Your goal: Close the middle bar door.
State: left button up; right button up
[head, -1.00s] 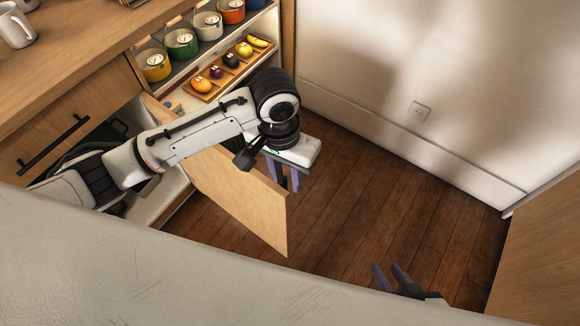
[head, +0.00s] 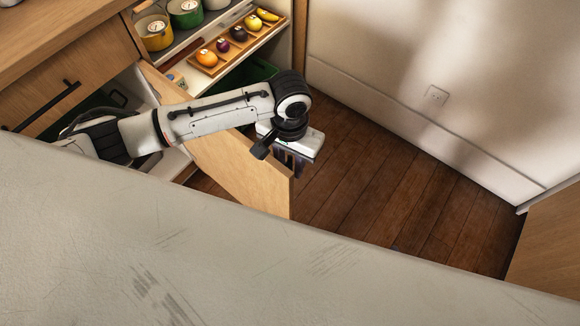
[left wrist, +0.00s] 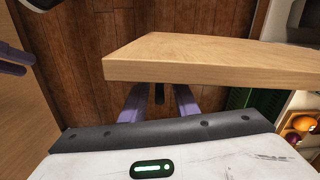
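The wooden bar door (head: 235,165) stands swung open from the cabinet, out over the floor. Its edge (left wrist: 215,68) crosses the upper middle of the left wrist view. My left arm reaches across above the door. My left gripper (head: 290,165) is at the door's right side, close to its free end. In the left wrist view its two fingers (left wrist: 158,100) are apart with no object seen between them; their tips are hidden by the door, and I cannot tell whether they touch it. My right gripper (left wrist: 14,60) shows at the left wrist view's left edge, its fingers slightly apart.
Open shelves (head: 215,75) hold several pots and a wooden tray (head: 193,62) of fruit. A drawer front with a dark handle (head: 45,105) is at left. Wooden floor (head: 370,190) is free right of the door, up to a pale wall (head: 440,60). Another wooden panel (head: 550,240) stands at lower right.

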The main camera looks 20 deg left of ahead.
pick_arm(q)
jog(key=shift+f, duration=0.7)
grip_shut()
